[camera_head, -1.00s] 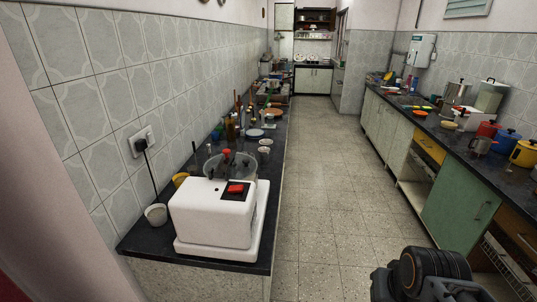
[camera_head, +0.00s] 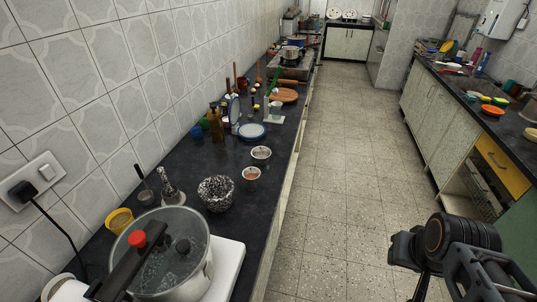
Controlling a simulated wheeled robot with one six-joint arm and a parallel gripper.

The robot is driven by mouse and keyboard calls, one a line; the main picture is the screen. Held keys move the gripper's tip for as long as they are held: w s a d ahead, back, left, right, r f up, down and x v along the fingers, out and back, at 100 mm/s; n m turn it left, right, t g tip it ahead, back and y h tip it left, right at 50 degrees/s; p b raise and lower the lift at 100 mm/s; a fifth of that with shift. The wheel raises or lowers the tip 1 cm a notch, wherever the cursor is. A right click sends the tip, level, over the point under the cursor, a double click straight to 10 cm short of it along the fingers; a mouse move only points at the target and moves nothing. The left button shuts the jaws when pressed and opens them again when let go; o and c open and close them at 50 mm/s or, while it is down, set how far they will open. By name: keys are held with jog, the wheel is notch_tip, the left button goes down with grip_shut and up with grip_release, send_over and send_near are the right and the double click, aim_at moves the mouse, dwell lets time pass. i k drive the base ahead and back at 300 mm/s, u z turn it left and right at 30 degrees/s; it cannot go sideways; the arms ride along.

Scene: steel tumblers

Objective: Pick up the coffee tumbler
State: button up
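I cannot pick out the coffee tumbler with certainty. On the left counter, a small silvery metal piece (camera_head: 172,192) stands behind the large glass-lidded pot, and a small dark cup (camera_head: 146,196) with a long handle-like stick stands to its left. A black-and-white speckled bowl (camera_head: 216,192) and two small cups (camera_head: 251,174) (camera_head: 261,154) stand to the right of them. Part of my dark arm, with an orange ring, shows at the lower right over the floor, well apart from the counters. No gripper fingertips can be made out.
The lidded pot (camera_head: 200,268) and a yellow cup (camera_head: 120,219) fill the near left counter (camera_head: 258,215). Bottles, a blue-rimmed plate (camera_head: 251,131) and a round wooden board (camera_head: 285,95) stand farther back. The tiled aisle floor (camera_head: 345,160) is clear. The right counter holds bowls (camera_head: 491,110).

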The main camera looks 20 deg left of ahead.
aim_at(251, 175)
jog(key=i, duration=2.05)
jog(key=u, duration=5.05)
